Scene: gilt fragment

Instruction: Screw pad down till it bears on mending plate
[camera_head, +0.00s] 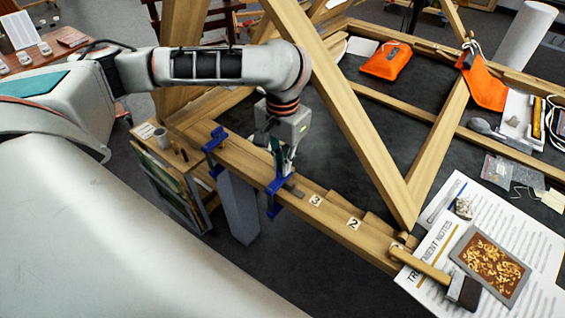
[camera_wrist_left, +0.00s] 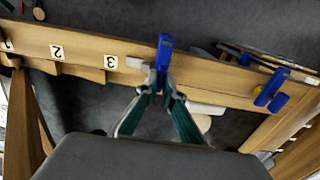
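A blue clamp (camera_head: 277,188) sits across the wooden beam (camera_head: 330,222); it also shows in the left wrist view (camera_wrist_left: 165,48). A grey mending plate (camera_head: 295,191) lies on the beam beside the clamp; its end shows in the wrist view (camera_wrist_left: 136,63). My left gripper (camera_head: 287,170) points down at the clamp's top. In the wrist view its fingertips (camera_wrist_left: 160,86) close in on the clamp's upper end, which they mostly hide. The pad is hidden, so I cannot tell whether it touches the plate. My right gripper is out of view.
A second blue clamp (camera_head: 213,140) is on the beam to the left. Numbered labels (camera_head: 316,200) mark the beam to the right. A diagonal timber (camera_head: 350,125) rises close to my left arm.

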